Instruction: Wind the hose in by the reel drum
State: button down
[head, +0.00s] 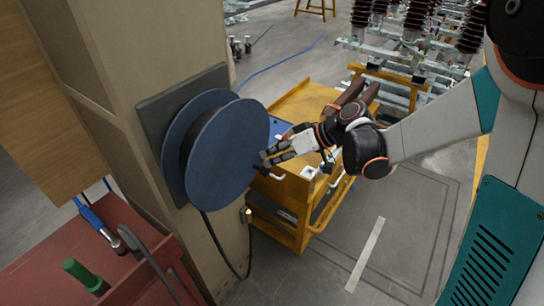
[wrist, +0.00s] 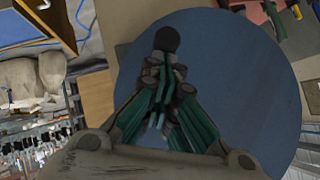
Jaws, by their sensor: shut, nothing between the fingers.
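The reel drum (head: 228,150) is a large blue disc pair on a dark plate on the side of a beige pillar. The black hose (head: 213,238) hangs from under it in a loop, with a brass-coloured end (head: 247,213) beside the pillar. My gripper (head: 266,160) is at the right edge of the drum's face, shut and empty. In the wrist view, the drum's blue face (wrist: 235,90) lies behind my shut fingers (wrist: 163,68). A round black knob (wrist: 167,38) shows just beyond the fingertips; I cannot tell whether they touch it. The fingers hide part of the drum's face.
A yellow cart (head: 300,105) stands close behind and below my gripper. A red bench (head: 60,250) with a green-handled tool (head: 84,275) and a blue-handled tool (head: 95,220) is at the lower left. Insulator racks (head: 420,50) stand at the back. Floor at the lower right is clear.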

aim_at(268, 171)
jog(key=shift+f, duration=0.15)
jog(key=f+b, duration=0.1)
jog(key=s+f+m+g+y+b, duration=0.1)
jog(key=b, duration=0.1)
jog(key=shift+a+f+g+y, duration=0.1)
jog(key=shift+a+g+y, duration=0.2)
jog(key=shift+a, duration=0.1)
jog(key=shift+s+a+f+m+g+y+b, duration=0.35)
jog(key=shift+f+m+b, duration=0.2)
jog(key=shift+b, duration=0.4)
jog(key=s+a+f+b, duration=0.2)
jog(key=s+a, duration=0.2)
jog(key=s, duration=0.1)
jog(key=shift+s, duration=0.3)
jog(key=shift+a+f, duration=0.1)
jog(key=shift+a, duration=0.05)
